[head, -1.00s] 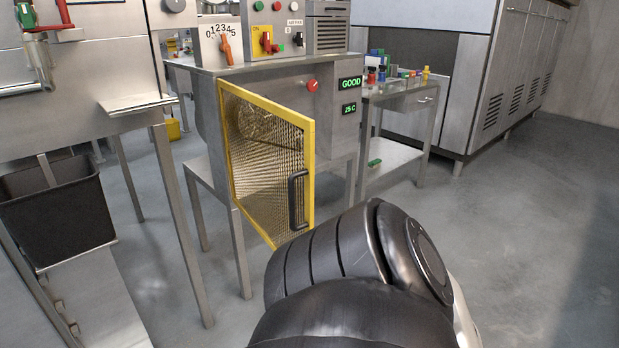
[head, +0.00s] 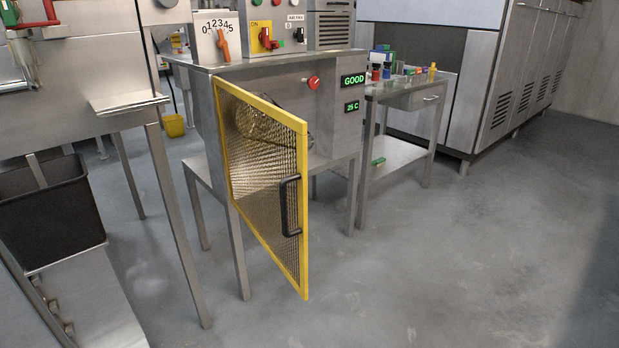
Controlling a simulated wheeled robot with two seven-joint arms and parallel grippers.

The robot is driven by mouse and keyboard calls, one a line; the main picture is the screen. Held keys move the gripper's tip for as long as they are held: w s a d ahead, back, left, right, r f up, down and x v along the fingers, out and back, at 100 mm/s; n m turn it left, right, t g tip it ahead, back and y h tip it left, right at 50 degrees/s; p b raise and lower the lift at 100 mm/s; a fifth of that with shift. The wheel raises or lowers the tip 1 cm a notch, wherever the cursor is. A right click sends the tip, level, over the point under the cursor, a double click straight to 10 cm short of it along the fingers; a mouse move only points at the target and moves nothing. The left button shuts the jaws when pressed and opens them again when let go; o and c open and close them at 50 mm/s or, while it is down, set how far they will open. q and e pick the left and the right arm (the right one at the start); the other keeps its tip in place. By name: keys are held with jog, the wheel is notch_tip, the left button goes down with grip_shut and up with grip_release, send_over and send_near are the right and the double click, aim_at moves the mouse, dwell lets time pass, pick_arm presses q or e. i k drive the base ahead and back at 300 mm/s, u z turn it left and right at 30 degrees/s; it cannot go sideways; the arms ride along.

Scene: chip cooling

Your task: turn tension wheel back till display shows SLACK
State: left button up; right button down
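The upper display (head: 354,80) on the grey machine (head: 335,115) reads GOOD in green. A smaller green display (head: 352,107) below it shows a temperature, its digits hard to read. A yellow-framed mesh door (head: 303,215) with a black handle (head: 285,205) stands open toward me. A round, wheel-like shape (head: 262,124) shows dimly through the mesh, and a dark rim peeks out right of the door; I cannot tell for sure that it is the tension wheel. A red knob (head: 314,82) sits on the machine's front. Neither of my grippers is in view.
A dial numbered 0 to 5 with an orange pointer (head: 223,45) and a red switch (head: 268,40) stand on top. A side table (head: 410,95) holds small coloured items. A black bin (head: 50,215) hangs at left. The floor (head: 450,260) in front and right is clear.

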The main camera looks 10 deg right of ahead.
aim_at(312, 83)
jog(key=i, duration=0.95)
